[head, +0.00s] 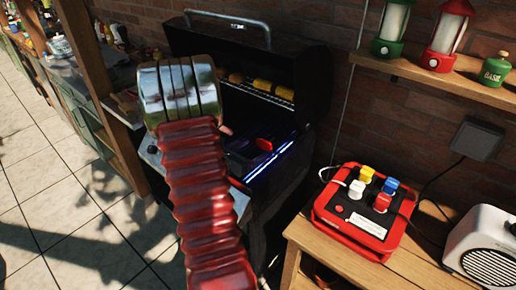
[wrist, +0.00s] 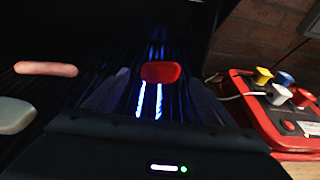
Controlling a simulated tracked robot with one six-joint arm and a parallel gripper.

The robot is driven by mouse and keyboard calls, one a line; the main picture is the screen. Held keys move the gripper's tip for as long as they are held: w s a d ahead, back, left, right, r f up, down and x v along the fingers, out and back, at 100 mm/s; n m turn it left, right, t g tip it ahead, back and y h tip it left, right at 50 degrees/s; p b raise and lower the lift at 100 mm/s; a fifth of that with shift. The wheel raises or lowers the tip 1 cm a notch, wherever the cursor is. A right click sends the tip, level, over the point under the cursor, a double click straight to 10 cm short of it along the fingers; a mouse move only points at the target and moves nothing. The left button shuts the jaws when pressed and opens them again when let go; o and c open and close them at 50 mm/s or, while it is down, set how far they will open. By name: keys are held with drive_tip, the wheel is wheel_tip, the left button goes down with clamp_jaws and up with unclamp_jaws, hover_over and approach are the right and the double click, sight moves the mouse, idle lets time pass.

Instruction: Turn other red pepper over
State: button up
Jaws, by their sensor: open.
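A red pepper piece (wrist: 161,72) lies on the dark grill grate (wrist: 181,88) in the wrist view, near the middle. It also shows as a small red patch in the head view (head: 264,144). My gripper (wrist: 152,98) is open, with one dark finger on each side of the image, and the pepper shows beyond and between the fingertips. The pepper is not held. Whether a finger touches it I cannot tell. A second red pepper cannot be made out. In the head view my arm hides part of the grill.
A sausage (wrist: 46,68) and a pale piece (wrist: 15,115) lie left of the pepper. The grill lid (head: 245,45) stands open, with yellow corn (head: 262,85) on the upper rack. A red box with coloured knobs (head: 360,212) sits on the wooden table at right.

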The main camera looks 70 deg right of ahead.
drive_tip(key=v, duration=1)
drive_tip(key=shift+w+a, duration=0.15)
drive_tip(key=shift+a, duration=0.1)
drive_tip(key=shift+w+a+r, duration=0.15)
drive_tip(key=shift+a+r, duration=0.05)
drive_tip(key=shift+a, duration=0.3)
idle(0.3)
drive_tip(key=shift+a+r, duration=0.1)
drive_tip(key=w+a+r+m+t+y, duration=0.3)
drive_tip(key=a+r+m+y, duration=0.1)
drive_tip(key=a, duration=1.2)
drive_tip(key=w+a+r+m+t+y, duration=0.3)
drive_tip(key=a+r+m+t+y, duration=0.1)
drive_tip(key=a, duration=1.1)
drive_tip(key=w+a+r+m+t+y, duration=0.3)
drive_tip(key=a+r+m+t+y, duration=0.1)
drive_tip(key=a, duration=1.2)
drive_tip(key=shift+a+r+m+y, duration=0.3)
drive_tip(key=shift+r+m+y, duration=0.15)
drive_tip(key=shift+m+y, duration=0.35)
drive_tip(key=shift+w, duration=0.1)
drive_tip(key=shift+c, duration=0.3)
